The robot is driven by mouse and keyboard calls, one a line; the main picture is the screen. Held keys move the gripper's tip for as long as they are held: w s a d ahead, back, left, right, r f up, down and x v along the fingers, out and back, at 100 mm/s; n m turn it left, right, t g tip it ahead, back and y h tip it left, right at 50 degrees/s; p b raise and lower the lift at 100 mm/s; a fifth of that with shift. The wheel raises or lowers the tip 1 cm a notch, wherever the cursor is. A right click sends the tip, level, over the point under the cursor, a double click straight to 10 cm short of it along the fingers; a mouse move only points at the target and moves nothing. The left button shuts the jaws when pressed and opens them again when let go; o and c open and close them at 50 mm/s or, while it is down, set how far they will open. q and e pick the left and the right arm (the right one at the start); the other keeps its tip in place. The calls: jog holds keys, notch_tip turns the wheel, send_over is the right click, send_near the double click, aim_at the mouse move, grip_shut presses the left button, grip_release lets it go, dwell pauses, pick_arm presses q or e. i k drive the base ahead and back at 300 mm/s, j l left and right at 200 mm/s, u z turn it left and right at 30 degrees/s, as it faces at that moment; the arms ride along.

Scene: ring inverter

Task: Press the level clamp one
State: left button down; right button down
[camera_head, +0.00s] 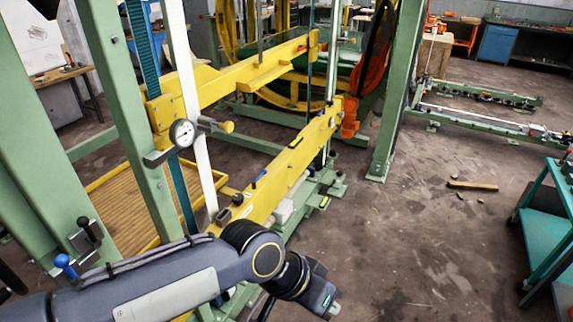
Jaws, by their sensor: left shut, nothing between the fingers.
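My left arm comes in from the lower left, and my left gripper (325,303) hangs at the bottom middle, pointing down. It is shut and empty, in front of the green and yellow frame and touching nothing that I can see. Small dark fittings (237,198) sit on the lower yellow beam (290,167), just beyond my wrist. A dark clamp-like block (86,236) is on the green post at the left, with a blue-knobbed lever (63,262) beside it. I cannot tell which of these is level clamp one. My right gripper is not in view.
A dial gauge (182,132) with a yellow-ended handle stands at the upper yellow beam (235,82). Green posts (400,95) rise around the frame. A teal cart (548,215) is at the right edge. The floor (420,245) between is mostly clear, with a wooden piece (472,186) on it.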

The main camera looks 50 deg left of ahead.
aim_at(264, 171)
jog(key=i+u, duration=0.7)
jog(key=i, duration=0.2)
jog(key=i+l+u, duration=0.2)
jog(key=i+u, duration=0.15)
jog(key=i+j+u, duration=0.15)
jog(key=i+u, duration=0.55)
jog(key=i+l+u, duration=0.1)
jog(key=i+u, duration=0.25)
jog(key=i+j, duration=0.4)
jog(key=i, duration=0.15)
